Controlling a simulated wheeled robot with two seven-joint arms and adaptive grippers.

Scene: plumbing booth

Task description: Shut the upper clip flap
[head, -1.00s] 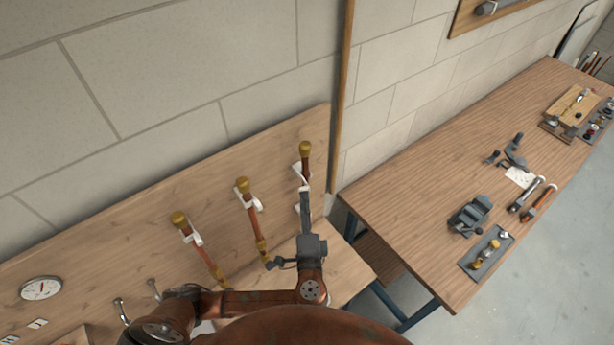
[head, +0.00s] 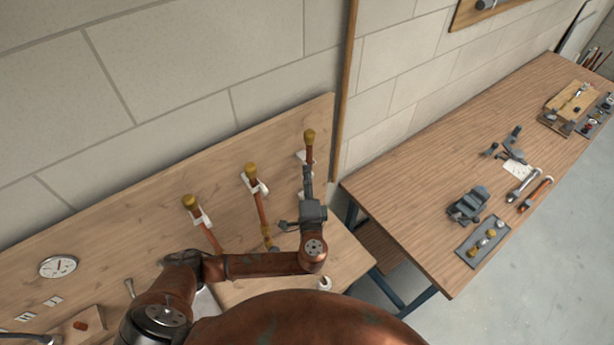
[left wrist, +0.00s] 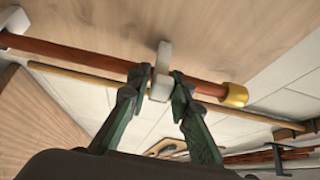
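The upper clip (head: 302,156) is a white clip around the rightmost copper pipe (head: 309,152), just below its brass cap. In the left wrist view the clip (left wrist: 163,62) is pale grey, with its flap (left wrist: 160,88) standing out from the pipe (left wrist: 205,86). My left gripper (head: 307,172) is at this clip. In the left wrist view its fingertips (left wrist: 161,76) are apart, one on each side of the flap. I cannot tell whether either finger touches it. A second, lower clip (left wrist: 12,38) shows at the left edge there. My right gripper is not in view.
Two more capped pipes with white clips (head: 257,187) (head: 203,218) stand left on the wooden board (head: 120,235). A round gauge (head: 58,266) is further left. A workbench (head: 420,190) with a vise (head: 469,205) and tools stands right. A wooden post (head: 345,90) rises beside the board.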

